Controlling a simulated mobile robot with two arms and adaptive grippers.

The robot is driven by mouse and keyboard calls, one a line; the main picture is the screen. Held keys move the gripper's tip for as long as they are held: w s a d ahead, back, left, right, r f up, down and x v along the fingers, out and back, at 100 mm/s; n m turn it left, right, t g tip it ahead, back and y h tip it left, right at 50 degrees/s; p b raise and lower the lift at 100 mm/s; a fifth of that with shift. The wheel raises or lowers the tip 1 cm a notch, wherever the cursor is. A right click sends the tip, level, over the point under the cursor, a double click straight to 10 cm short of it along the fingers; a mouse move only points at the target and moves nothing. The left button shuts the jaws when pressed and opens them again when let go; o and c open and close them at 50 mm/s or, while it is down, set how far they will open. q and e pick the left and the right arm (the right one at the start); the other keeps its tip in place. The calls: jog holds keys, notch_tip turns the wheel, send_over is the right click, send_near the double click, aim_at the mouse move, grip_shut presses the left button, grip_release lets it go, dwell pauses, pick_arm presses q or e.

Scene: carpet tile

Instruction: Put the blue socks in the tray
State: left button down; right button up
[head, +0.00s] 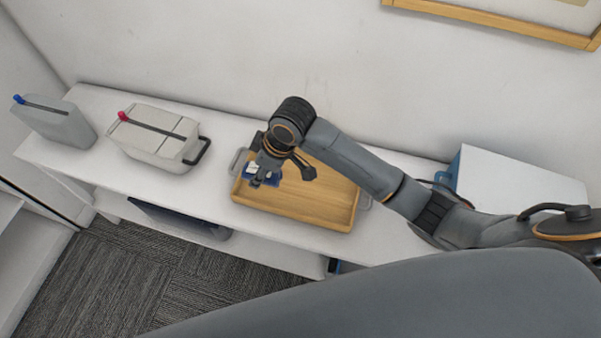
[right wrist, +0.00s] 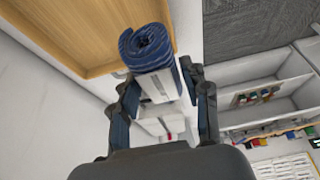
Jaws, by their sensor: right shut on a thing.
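The blue socks (right wrist: 147,48) are a dark-blue striped roll with a white band, seen in the right wrist view. My right gripper (right wrist: 160,84) is shut on them, one finger on each side. In the head view the right gripper (head: 281,177) is over the left end of the wooden tray (head: 318,208), with a little blue of the socks (head: 262,179) showing between its fingers. The tray's rim also shows in the right wrist view (right wrist: 95,38). The arm hides part of the tray; its visible floor is bare. My left gripper is not in view.
The tray stands on a white shelf unit (head: 215,188) against the wall. Left of it are a light-grey container with a red knob (head: 158,140) and a grey one with a blue knob (head: 58,122). A white box (head: 515,185) stands at the right.

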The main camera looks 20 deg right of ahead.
jog(key=w+d+f, duration=0.2)
jog(key=d+f, duration=0.1)
jog(key=d, duration=0.4)
send_over(295, 179)
jog(key=s, duration=0.1)
jog(key=f, duration=0.3)
jog(key=d+f, duration=0.1)
jog(key=f, duration=0.1)
jog(key=shift+s+p, duration=0.1)
jog(key=shift+p, duration=0.2)
jog(key=f, duration=0.3)
jog(key=shift+d+f, duration=0.15)
jog(key=shift+d, duration=0.1)
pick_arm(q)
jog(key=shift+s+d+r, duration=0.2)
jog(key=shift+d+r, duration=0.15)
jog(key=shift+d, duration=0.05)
pick_arm(e)
jog(key=shift+f, duration=0.25)
jog(key=shift+f, duration=0.15)
jog(key=o, duration=1.1)
jog(key=shift+o, duration=0.2)
